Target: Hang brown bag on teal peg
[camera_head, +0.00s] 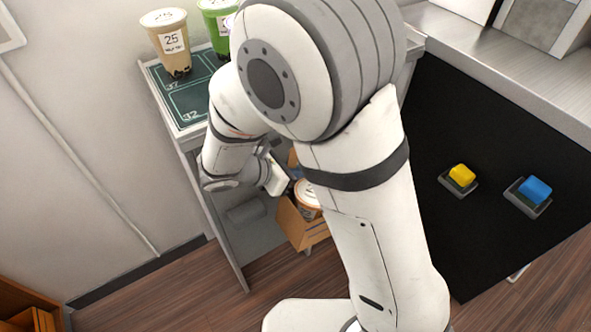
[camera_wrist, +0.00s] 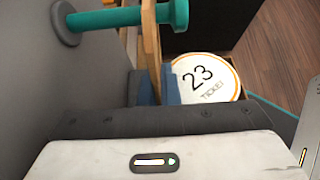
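The brown bag (camera_head: 303,232) hangs upright beside the counter's side, with a lidded cup inside; the lid, marked 23, shows in the wrist view (camera_wrist: 206,78). The teal peg (camera_wrist: 105,19) sticks out from a grey panel, with a round base at left and a knob at right. The bag's tan handle (camera_wrist: 151,45) rises across the peg just inside the knob; whether the peg passes through its loop is hard to tell. My gripper (camera_wrist: 158,88) has its blue fingers on both sides of the handle, just below the peg. In the head view my arm hides the peg.
Two drink cups stand on the counter: a tan one marked 25 (camera_head: 167,42) and a green one (camera_head: 217,24). A black surface at right holds a yellow button (camera_head: 462,174) and a blue button (camera_head: 535,189). Wooden floor (camera_head: 180,290) is clear below.

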